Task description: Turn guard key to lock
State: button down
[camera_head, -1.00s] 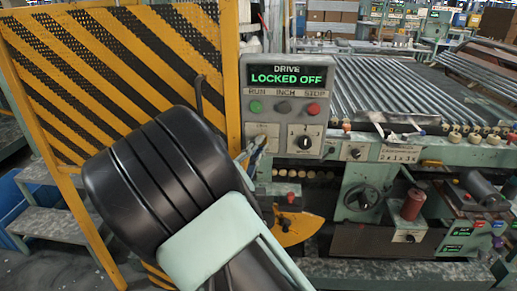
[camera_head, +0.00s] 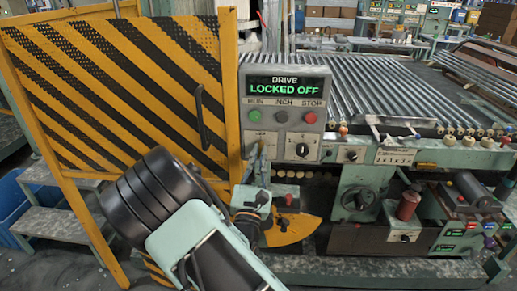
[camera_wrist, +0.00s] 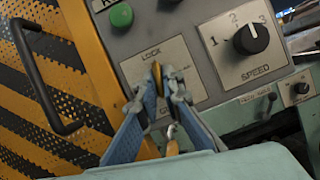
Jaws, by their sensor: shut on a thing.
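The guard key, a small brass-coloured piece, (camera_wrist: 157,79) shows between the blue fingertips of my gripper (camera_wrist: 164,76) in the wrist view. Fingers hide part of the key and plate, so the key's exact angle is unclear. In the head view my gripper (camera_head: 257,152) reaches the lower left of the grey control box (camera_head: 286,92). The drive display (camera_head: 288,87) reads LOCKED OFF in green.
The yellow-and-black striped guard (camera_head: 110,90) with a dark handle (camera_head: 201,118) stands left of the box. The speed knob (camera_wrist: 250,38) is right of the lock plate. The green button (camera_wrist: 121,15) is above left.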

jog(key=shift+n+y+p, duration=0.7)
jog(key=shift+n+y, duration=0.1)
jog(key=shift+n, duration=0.6)
jog(key=shift+d+n, duration=0.1)
jog(key=shift+n, duration=0.2)
jog(key=c, duration=2.1)
grip_release()
jog(key=shift+s, duration=0.1)
jog(key=v, duration=1.2)
jog(key=shift+f, duration=0.15)
